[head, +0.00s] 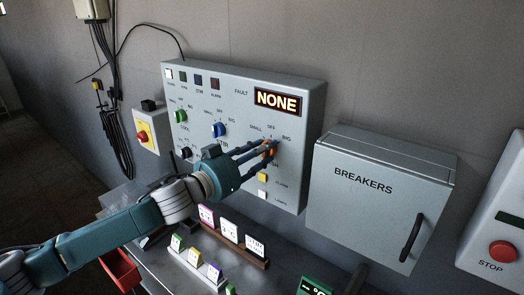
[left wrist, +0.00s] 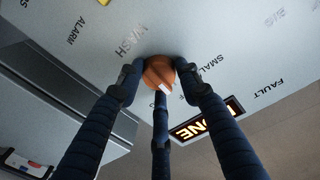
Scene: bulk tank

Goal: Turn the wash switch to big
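The wash switch is an orange knob (head: 271,148) on the right part of the grey control panel (head: 222,185), below the labels SMALL, OFF and BIG. In the left wrist view the orange knob (left wrist: 158,72) sits beside the word WASH. Its white mark faces the display side; I cannot tell which label it points at. My left gripper (head: 266,151) reaches the panel from the left, its dark fingers around the knob. In the left wrist view the fingertips of the left gripper (left wrist: 159,78) close against the knob's sides and partly hide it. My right gripper is not in view.
A lit display (head: 277,99) reading NONE is above the knob. Green (head: 181,116) and blue (head: 219,130) knobs are to its left, a yellow button (head: 262,177) below. A breaker box (head: 380,200) stands right of the panel. Small cards on stands are on the ledge below.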

